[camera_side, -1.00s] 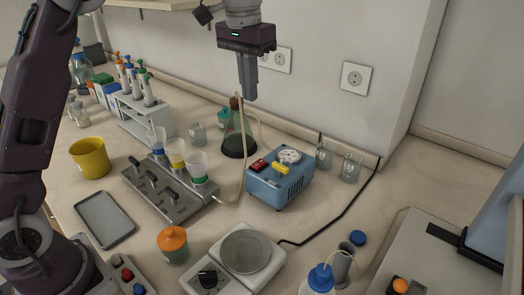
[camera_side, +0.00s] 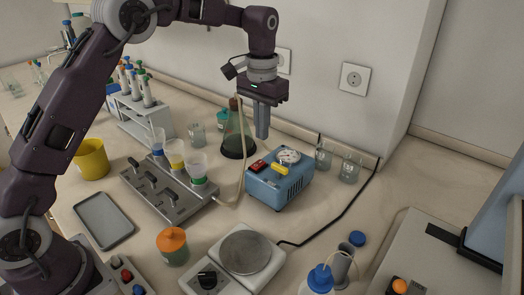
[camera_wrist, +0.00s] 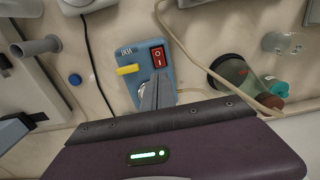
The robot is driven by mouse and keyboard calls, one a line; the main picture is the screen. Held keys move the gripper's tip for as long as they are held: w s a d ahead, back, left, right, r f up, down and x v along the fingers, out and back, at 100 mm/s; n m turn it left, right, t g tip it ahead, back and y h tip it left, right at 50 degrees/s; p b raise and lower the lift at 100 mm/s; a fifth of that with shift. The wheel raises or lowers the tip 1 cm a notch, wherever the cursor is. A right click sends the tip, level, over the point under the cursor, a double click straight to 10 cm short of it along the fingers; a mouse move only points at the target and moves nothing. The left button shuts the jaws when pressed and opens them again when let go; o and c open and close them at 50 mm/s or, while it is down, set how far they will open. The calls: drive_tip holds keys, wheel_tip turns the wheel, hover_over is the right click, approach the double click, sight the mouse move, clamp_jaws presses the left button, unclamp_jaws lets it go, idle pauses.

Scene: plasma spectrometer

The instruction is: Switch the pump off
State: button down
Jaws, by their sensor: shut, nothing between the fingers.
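The pump is a blue box (camera_side: 277,190) on the bench, with a red rocker switch (camera_side: 258,166), a yellow part (camera_side: 280,169) and a round white gauge on top. In the wrist view the red switch (camera_wrist: 158,57) shows I and O marks beside the yellow part (camera_wrist: 127,70). My gripper (camera_side: 261,136) is shut and empty, pointing down above the back of the pump, apart from it. In the wrist view its fingers (camera_wrist: 157,92) cover the gauge area of the pump; the red switch is clear of them.
A dark conical flask (camera_side: 238,140) with a hose stands left of the pump, close to my gripper. A filter manifold (camera_side: 165,190) with cups lies left, and a hotplate or balance (camera_side: 245,254) in front. The wall is close behind.

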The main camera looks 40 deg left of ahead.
sight(262, 161)
wheel_tip(262, 161, down, 7)
drive_tip(key=shift+r, duration=0.1)
idle(0.3)
idle(0.4)
